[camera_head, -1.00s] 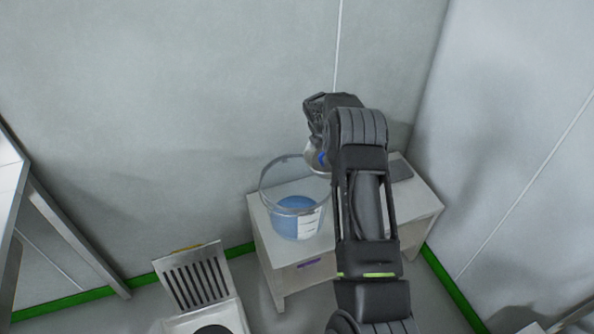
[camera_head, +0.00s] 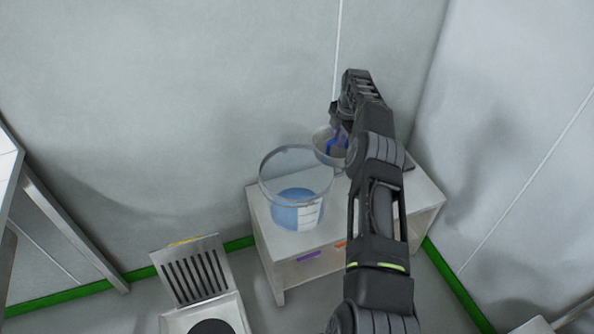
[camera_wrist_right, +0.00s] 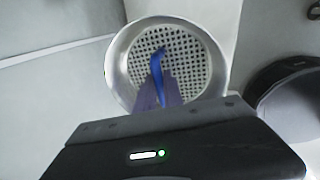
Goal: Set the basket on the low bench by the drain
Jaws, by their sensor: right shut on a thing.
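A round metal basket (camera_head: 324,149) with a perforated bottom and a blue handle shows just right of the clear bucket in the head view. It also fills the middle of the right wrist view (camera_wrist_right: 204,48). My right gripper (camera_head: 341,132) is shut on its blue handle; the fingertips show over the basket in the wrist view (camera_wrist_right: 160,92). The low bench (camera_head: 424,196) is a pale box-like stand against the wall. The basket appears over its back part; I cannot tell whether it touches the top. My left gripper is out of view.
A clear bucket (camera_head: 275,183) with blue contents stands on the bench's left half, close to the basket. A small dark flat item (camera_head: 408,163) lies at the back right. A slotted metal panel (camera_head: 195,273) stands left of the bench. The bench's front right top is clear.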

